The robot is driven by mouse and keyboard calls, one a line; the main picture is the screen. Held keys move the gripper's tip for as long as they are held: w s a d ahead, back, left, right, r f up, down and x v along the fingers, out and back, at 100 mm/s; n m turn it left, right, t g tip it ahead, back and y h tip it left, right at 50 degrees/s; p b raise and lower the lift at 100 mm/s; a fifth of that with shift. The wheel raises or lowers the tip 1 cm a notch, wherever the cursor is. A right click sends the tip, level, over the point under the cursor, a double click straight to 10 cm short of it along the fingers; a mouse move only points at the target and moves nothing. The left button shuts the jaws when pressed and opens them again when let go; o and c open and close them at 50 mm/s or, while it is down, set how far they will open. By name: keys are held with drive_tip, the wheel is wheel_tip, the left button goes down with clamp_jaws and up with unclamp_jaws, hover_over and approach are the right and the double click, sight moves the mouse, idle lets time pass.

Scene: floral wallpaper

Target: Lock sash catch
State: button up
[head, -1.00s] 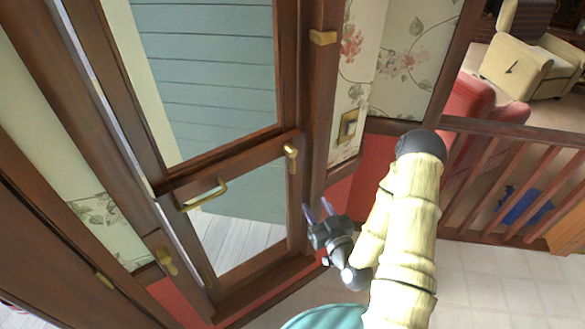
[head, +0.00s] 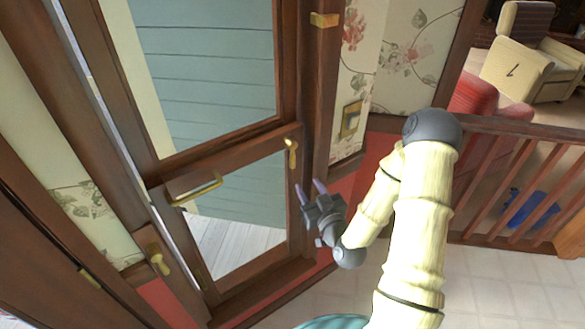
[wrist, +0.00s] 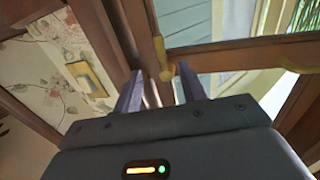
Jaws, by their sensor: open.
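The sash catch, a small brass lever (head: 291,152), sits on the right stile of the wood-framed glazed sash, near the mid rail. In the wrist view the brass catch (wrist: 163,60) shows just beyond and between my fingertips. My gripper (head: 310,190) is open and empty, a little below and right of the catch, with its two purple fingers pointing up toward it. The fingers (wrist: 158,85) look apart from the catch. A brass pull handle (head: 197,190) is on the sash's mid rail, to the left of the catch.
Another brass catch (head: 159,262) is on the frame at lower left. A brass bracket (head: 324,19) is high on the right post. A brass wall plate (head: 350,119) is on the wallpaper. A wooden railing (head: 505,180) stands at right. The floor (head: 480,285) is clear.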

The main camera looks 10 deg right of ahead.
sight(294, 164)
drive_tip(key=p+x, duration=0.3)
drive_tip(key=x, duration=0.8)
drive_tip(key=shift+r+p, duration=0.2)
drive_tip(key=shift+p, duration=0.2)
drive_tip(key=shift+w+a+f, duration=0.1)
drive_tip(key=shift+w+a, duration=0.05)
drive_tip(key=shift+w, duration=0.35)
clamp_jaws()
